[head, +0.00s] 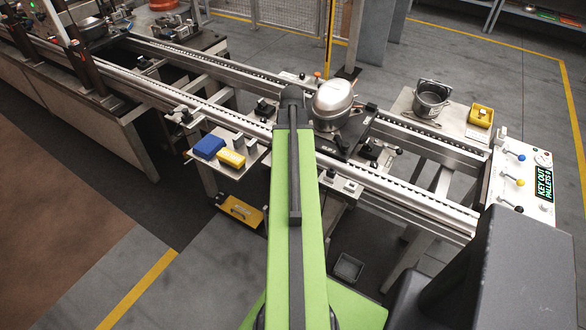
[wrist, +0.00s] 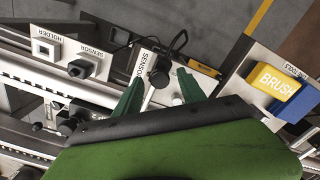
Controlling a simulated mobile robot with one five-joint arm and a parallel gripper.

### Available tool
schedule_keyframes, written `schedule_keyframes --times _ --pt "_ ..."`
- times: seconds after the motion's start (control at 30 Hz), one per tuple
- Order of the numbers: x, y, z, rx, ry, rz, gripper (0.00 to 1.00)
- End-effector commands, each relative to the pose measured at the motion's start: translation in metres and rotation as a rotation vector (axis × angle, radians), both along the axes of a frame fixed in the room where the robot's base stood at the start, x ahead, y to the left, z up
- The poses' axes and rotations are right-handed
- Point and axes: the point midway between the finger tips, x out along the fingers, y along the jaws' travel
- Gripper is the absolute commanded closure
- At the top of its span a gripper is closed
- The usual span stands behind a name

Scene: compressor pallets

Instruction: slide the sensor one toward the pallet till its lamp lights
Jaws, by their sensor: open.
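In the wrist view, a pale plate labelled SENSOR (wrist: 141,64) carries a black knob (wrist: 159,78) on a silver stem, with a black cable beside it. My gripper (wrist: 160,83) is open. Its two green fingers stand on either side of the knob and stem, and I cannot tell whether they touch. Another black piece (wrist: 80,68) sits on a second plate marked SENSOR. In the head view, the dark pallet (head: 338,140) with a silver compressor (head: 333,97) stands on the rails, right of my arm. My arm hides the gripper there. I cannot make out a lit lamp.
A plate marked HOLDER (wrist: 46,47) is at the upper left of the wrist view. A yellow brush block (head: 232,159) and a blue block (head: 209,147) lie on a side shelf. A control panel (head: 522,180) reads KEY OUT, PALLETS. A pot (head: 431,99) stands beyond the rails.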

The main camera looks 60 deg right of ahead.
Motion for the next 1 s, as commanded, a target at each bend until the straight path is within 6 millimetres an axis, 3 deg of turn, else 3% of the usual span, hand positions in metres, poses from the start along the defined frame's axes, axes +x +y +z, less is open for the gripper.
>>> schedule_keyframes --times 0.07,0.33,0.7,1.0 --pt "-0.0001 -0.0001 -0.0122 0.0 0.0 0.0 0.52" --pt "-0.0002 -0.0002 -0.0103 0.0 0.0 0.0 0.52" --pt "-0.0004 -0.0003 -0.0104 0.0 0.0 -0.001 0.99" --pt "-0.0006 -0.0003 -0.0105 0.0 0.0 -0.001 1.0"
